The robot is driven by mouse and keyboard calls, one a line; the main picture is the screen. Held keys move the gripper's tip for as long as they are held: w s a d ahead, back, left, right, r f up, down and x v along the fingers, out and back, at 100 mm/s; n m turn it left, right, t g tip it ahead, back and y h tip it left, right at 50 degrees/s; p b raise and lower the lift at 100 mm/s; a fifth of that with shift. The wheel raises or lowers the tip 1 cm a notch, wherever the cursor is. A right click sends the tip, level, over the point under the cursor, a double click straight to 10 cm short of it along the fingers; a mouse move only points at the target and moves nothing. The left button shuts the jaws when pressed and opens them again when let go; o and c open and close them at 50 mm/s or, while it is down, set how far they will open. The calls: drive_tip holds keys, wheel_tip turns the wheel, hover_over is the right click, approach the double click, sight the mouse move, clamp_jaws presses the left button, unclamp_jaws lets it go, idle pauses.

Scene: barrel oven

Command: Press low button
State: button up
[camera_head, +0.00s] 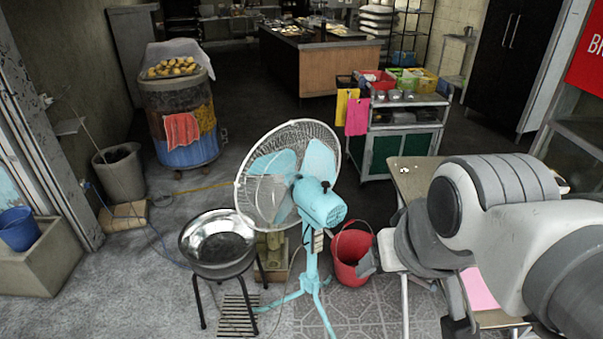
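A turquoise pedestal fan (321,205) with a wire cage stands in the middle of the head view, its motor housing toward me. A small pale box (318,240) sits on its pole below the motor; it may be the button panel, but single buttons, including a low one, are too small to make out. My white and grey arm comes in from the right. What looks like the tip of my gripper (367,265) is right of the pole, in front of the red bucket in the picture and apart from the box. Its finger opening is not clear.
A metal basin (218,241) on a black-legged stand is left of the fan. A red bucket (350,253) stands to the right. A small table (411,172) is partly behind my arm. A trolley (402,135) and a blue barrel (182,123) stand farther back.

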clamp_jaws()
idle(1.4)
